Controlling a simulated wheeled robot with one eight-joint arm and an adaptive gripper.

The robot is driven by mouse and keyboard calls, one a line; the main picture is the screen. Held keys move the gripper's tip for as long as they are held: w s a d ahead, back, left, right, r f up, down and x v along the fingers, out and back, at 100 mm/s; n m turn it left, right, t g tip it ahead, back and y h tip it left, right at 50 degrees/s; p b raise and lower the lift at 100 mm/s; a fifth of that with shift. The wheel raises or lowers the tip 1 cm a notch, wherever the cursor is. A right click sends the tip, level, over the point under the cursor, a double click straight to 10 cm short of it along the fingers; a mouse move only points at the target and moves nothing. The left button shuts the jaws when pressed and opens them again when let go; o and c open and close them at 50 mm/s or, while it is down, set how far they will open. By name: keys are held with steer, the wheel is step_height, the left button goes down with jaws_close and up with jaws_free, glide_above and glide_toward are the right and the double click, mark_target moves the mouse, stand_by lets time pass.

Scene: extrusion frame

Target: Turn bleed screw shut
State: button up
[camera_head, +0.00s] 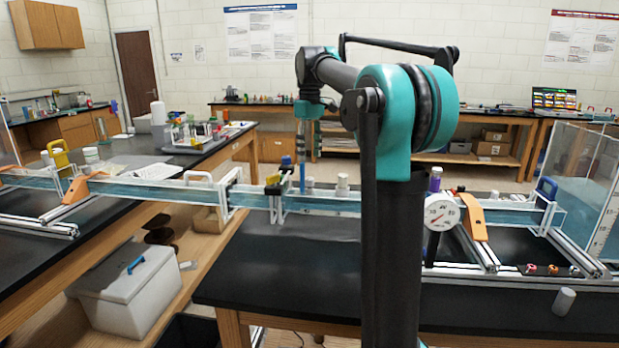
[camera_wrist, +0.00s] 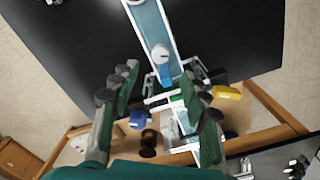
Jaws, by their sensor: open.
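My gripper (camera_wrist: 160,90) is open in the wrist view, with its two dark green fingers spread wide and nothing held between them. It points down over the long clear channel (camera_wrist: 152,25). A round pale knob (camera_wrist: 160,53) stands on the channel, ahead of the fingertips, with a blue part (camera_wrist: 165,72) beside it. The fingers look apart from both. In the head view the arm hangs over the channel (camera_head: 330,200), near a blue cap (camera_head: 286,161) and a white cap (camera_head: 342,181). I cannot tell which small part is the bleed screw.
A dial gauge (camera_head: 441,213) and an orange clamp (camera_head: 473,217) stand on the channel to the right. White frame bars (camera_head: 229,190) rise left of the arm. A clear tank (camera_head: 585,180) is far right. The black bench top (camera_head: 290,265) in front is mostly clear.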

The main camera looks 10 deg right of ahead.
mark_target(309, 178)
step_height(309, 178, down, 9)
steer(key=shift+r, duration=0.15)
steer(key=shift+c, duration=0.3)
jaws_close()
